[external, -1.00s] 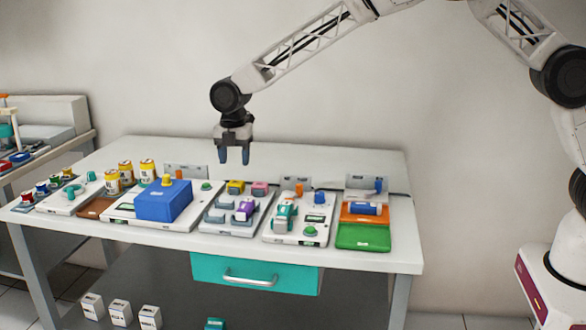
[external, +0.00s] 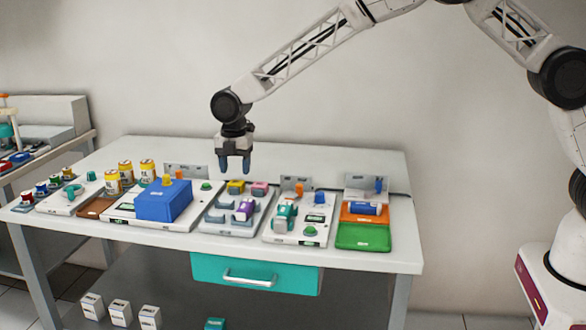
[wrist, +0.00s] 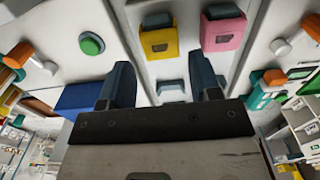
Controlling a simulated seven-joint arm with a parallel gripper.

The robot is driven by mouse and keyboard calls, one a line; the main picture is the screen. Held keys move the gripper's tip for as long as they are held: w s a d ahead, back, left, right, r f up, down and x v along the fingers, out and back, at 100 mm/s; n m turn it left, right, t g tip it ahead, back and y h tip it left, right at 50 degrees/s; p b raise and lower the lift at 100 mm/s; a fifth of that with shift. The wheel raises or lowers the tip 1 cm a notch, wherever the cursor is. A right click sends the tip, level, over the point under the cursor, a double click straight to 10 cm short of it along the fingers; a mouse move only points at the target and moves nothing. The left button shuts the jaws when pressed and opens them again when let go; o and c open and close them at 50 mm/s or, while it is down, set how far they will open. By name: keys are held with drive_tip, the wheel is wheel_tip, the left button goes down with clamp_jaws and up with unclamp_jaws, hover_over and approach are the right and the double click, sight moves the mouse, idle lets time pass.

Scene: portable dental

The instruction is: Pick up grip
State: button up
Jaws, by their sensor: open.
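I cannot tell which item is the grip. A grey tray (external: 217,226) in the middle of the table carries a yellow block (external: 236,187), a pink block (external: 259,189), a purple piece (external: 245,208) and small grey pieces. The yellow block (wrist: 160,37) and pink block (wrist: 222,29) show at the top of the wrist view. A grey piece (wrist: 170,86) shows between my fingers there, partly hidden. My gripper (external: 235,170) is open and empty, pointing down above the back of the tray, apart from the blocks. It also shows in the wrist view (wrist: 162,72).
A blue box (external: 162,202) stands left of the tray, with several yellow-banded jars (external: 126,172) behind it. A white device with a teal clamp (external: 284,216) stands to the right, then orange and green pads (external: 362,238). A teal drawer (external: 220,268) is below.

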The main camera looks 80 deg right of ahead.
sight(236, 182)
drive_tip(key=shift+f, duration=2.55)
drive_tip(key=c, duration=0.7)
drive_tip(key=shift+o, duration=0.2)
drive_tip(key=shift+r, duration=5)
drive_tip(key=shift+a, duration=0.1)
drive_tip(key=s+a, duration=0.4)
drive_tip(key=s, duration=0.1)
drive_tip(key=s+a+f, duration=0.1)
drive_tip(key=s+a, duration=0.8)
drive_tip(key=s, duration=0.1)
drive_tip(key=shift+s+a+f, duration=0.15)
drive_tip(key=shift+s+a, duration=0.25)
drive_tip(key=shift+s+a+f, duration=0.1)
drive_tip(key=shift+s+a, duration=0.25)
drive_tip(key=shift+s, duration=0.3)
